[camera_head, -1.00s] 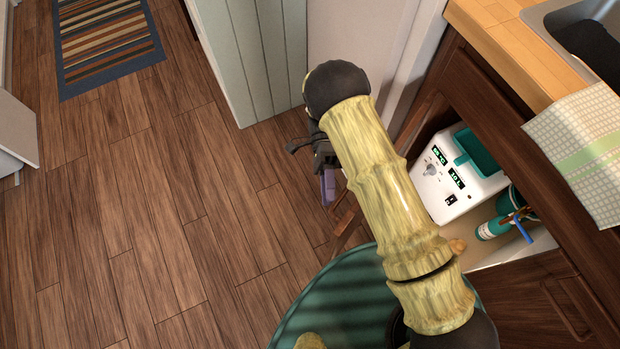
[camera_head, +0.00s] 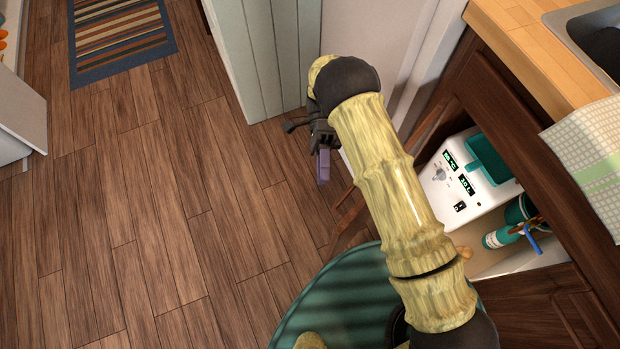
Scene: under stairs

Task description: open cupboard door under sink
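The cupboard under the sink stands at the right, with brown wooden framing (camera_head: 478,85). Its near-left compartment is open, and its inside shows. A brown wooden door (camera_head: 350,217) stands swung out to the left, mostly hidden behind my arm. Another brown panel (camera_head: 550,310) is at the lower right. My gripper (camera_head: 323,168) hangs left of the cupboard opening, over the floor side of the door. It is small and partly covered by my arm, so whether its purple-tipped fingers are apart or touch the door is unclear.
Inside the cupboard are a white device (camera_head: 462,180) with green displays and a teal bottle (camera_head: 500,237). Above are the wooden counter (camera_head: 520,45), sink (camera_head: 590,35) and hanging cloth (camera_head: 590,150). A pale panelled wall (camera_head: 262,55) stands close behind my gripper. The wooden floor (camera_head: 150,220) at left is clear.

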